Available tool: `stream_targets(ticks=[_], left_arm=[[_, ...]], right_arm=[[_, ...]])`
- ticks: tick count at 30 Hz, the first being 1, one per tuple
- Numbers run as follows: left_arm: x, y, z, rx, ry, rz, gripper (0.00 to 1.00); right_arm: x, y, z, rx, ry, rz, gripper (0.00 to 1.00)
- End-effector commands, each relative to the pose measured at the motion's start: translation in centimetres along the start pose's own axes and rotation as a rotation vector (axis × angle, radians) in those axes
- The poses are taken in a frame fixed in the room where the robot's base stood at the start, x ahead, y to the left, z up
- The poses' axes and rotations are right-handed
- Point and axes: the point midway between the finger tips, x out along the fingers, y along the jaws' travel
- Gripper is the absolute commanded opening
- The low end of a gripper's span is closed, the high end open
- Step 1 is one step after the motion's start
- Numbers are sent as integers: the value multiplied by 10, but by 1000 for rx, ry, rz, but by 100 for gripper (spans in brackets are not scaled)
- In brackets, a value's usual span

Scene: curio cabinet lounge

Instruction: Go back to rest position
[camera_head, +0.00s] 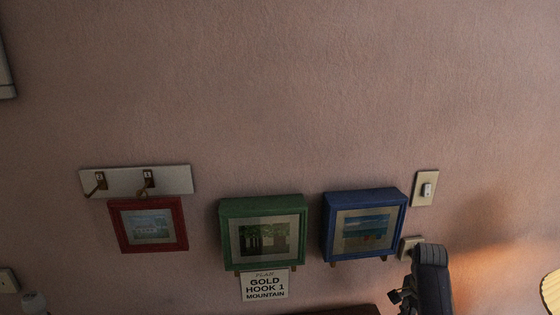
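A black gripper part, my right gripper (420,285), shows at the bottom right edge, below the blue frame and apart from it. Its fingers are seen edge-on and partly cut off, so I cannot tell whether it is open or shut. My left gripper is not in view. A red frame (148,247) with a pale picture is on the wall just under a white hook board (122,185) with two hooks. A green frame (223,250) with a tree picture and a blue frame (330,247) with a seaside picture are to its right.
A card (265,286) reading "PLAN GOLD HOOK 1 MOUNTAIN" is below the green frame. A light switch (425,189) is right of the blue frame, with another plate (411,243) below. A lit lampshade (550,290) is at the right edge.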

Motion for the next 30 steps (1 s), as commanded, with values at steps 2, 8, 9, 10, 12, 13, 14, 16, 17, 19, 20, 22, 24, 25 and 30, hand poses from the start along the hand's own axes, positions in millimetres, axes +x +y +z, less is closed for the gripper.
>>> stream_targets(ticks=[2, 8, 9, 10, 12, 13, 14, 16, 17, 19, 20, 22, 24, 25, 30], left_arm=[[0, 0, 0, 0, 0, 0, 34], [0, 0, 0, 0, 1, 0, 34], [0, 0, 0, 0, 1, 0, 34], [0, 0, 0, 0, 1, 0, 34], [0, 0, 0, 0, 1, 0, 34], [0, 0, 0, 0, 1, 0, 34], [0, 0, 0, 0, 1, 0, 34], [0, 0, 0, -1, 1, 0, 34], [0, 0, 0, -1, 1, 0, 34], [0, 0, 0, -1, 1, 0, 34], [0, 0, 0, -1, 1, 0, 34], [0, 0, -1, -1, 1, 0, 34], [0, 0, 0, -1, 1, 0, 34], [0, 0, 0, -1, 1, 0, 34], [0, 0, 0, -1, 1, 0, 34]], right_arm=[[21, 25, 4, -101, 50, 0, 28], [49, 78, 32, -406, 148, -16, 28], [52, 89, 40, -471, 163, -19, 28], [54, 97, 46, -521, 174, -23, 28], [58, 116, 64, -638, 193, -34, 28], [58, 125, 72, -689, 199, -39, 28], [59, 134, 81, -740, 205, -44, 28], [57, 154, 103, -859, 215, -61, 28], [56, 163, 112, -909, 218, -70, 28], [51, 182, 134, -1021, 222, -91, 28], [49, 190, 143, -1063, 222, -101, 28], [42, 204, 160, -1146, 223, -124, 28], [36, 216, 175, -1214, 221, -144, 28], [33, 222, 180, -1238, 220, -151, 28], [18, 245, 208, -1358, 214, -196, 28]])
